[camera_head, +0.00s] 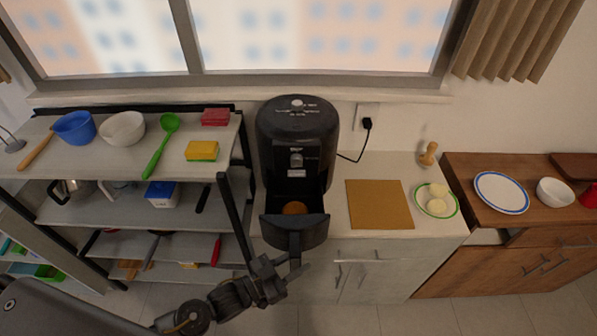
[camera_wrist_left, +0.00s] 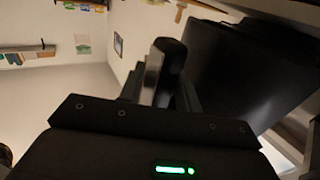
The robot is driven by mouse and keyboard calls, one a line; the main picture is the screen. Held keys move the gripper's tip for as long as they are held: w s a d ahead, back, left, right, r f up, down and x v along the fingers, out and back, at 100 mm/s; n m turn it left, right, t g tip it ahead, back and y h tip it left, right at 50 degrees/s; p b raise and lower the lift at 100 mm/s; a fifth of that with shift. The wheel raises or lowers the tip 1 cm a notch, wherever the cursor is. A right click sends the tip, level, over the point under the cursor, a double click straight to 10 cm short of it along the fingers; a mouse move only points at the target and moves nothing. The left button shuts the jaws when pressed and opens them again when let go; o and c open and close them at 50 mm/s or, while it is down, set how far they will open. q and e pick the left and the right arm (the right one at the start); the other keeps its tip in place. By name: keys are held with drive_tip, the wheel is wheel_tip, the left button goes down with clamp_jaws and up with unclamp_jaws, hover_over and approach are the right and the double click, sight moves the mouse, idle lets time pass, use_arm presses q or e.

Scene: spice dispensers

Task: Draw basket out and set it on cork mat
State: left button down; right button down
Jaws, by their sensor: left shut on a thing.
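The black basket (camera_head: 295,231) is pulled partly out of the front of the black air fryer (camera_head: 297,140), and a round brown item (camera_head: 294,208) lies inside it. My left gripper (camera_head: 293,264) is shut on the basket's handle at the front. In the left wrist view the handle (camera_wrist_left: 168,68) stands between the fingers, and the dark basket wall (camera_wrist_left: 245,70) fills the upper right. The cork mat (camera_head: 380,204) lies flat and empty on the counter to the right of the fryer. My right gripper is not in view.
A green-rimmed plate with pale pieces (camera_head: 437,200) and a wooden pepper mill (camera_head: 429,154) stand right of the mat. A metal shelf (camera_head: 120,165) with bowls, a green spoon and sponges stands close on the left. A power cord (camera_head: 352,158) runs behind the fryer.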

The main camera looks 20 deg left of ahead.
use_arm(q)
drive_tip(key=shift+s+r, duration=0.1)
drive_tip(key=shift+s+d+p, duration=0.25)
drive_tip(key=shift+s+p, duration=0.05)
drive_tip(key=shift+s, duration=0.6)
drive_tip(key=shift+s+d+p, duration=0.25)
drive_tip(key=shift+s, duration=0.65)
